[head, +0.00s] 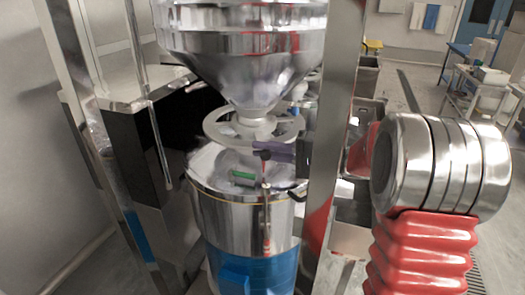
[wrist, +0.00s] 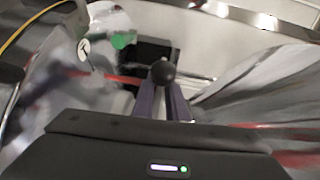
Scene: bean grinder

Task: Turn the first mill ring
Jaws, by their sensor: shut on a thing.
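The mill ring (head: 230,138) is a pale grey wheel around the lower neck of the steel hopper (head: 250,50) in the head view. A small dark round knob (head: 262,155) shows at its front edge. My gripper (head: 272,151), with purple fingers, reaches in from the right and is at this knob. In the wrist view the dark ball (wrist: 162,72) sits at the tips of my purple fingers (wrist: 163,98), which are shut on it. The ring itself is hard to make out in the wrist view. The steel post hides part of my arm in the head view.
A steel drum (head: 225,212) with a blue lower part stands below the ring; a green item (head: 243,178) shows at its top. A slanted steel post (head: 335,110) stands just right of the ring. Another frame post (head: 75,70) stands at left.

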